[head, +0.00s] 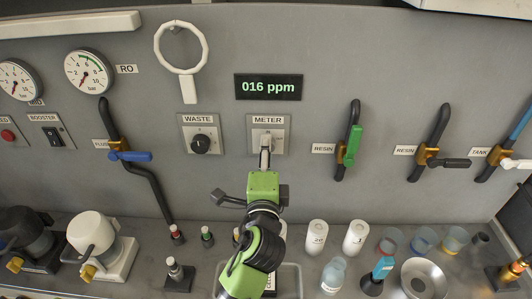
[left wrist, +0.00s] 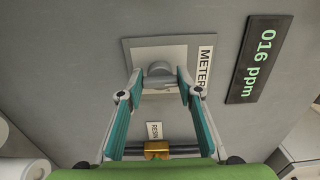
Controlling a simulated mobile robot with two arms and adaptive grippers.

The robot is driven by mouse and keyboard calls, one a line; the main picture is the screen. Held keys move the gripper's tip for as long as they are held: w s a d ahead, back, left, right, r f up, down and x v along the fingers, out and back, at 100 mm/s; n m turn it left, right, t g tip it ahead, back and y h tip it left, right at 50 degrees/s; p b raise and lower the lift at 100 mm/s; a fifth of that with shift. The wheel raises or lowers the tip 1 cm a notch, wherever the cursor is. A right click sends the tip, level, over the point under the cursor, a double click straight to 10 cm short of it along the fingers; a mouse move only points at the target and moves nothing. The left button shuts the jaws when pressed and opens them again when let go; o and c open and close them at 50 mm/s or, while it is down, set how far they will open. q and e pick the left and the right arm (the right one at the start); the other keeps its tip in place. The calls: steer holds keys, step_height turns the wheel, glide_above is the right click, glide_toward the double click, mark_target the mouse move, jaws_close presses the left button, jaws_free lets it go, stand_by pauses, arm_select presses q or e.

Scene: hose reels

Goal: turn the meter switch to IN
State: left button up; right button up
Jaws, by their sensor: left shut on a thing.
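The meter switch (head: 268,133) is a small knob on a light plate under the METER label on the grey panel. In the left wrist view its round grey knob (left wrist: 159,70) sits between the fingertips. My left gripper (head: 265,152) reaches up to the plate from below and is shut on the knob; its teal fingers also show in the left wrist view (left wrist: 160,82). The fingers cover much of the switch, so I cannot tell which position it points to. The display (head: 268,87) above reads 016 ppm. My right gripper is not in view.
The WASTE knob (head: 201,143) is close on the left. A green-handled resin valve (head: 350,147) is on the right, and a blue-handled valve (head: 130,156) on the left.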

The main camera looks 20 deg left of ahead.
arm_select(q)
steer(key=o, duration=1.1)
steer(key=v, duration=1.2)
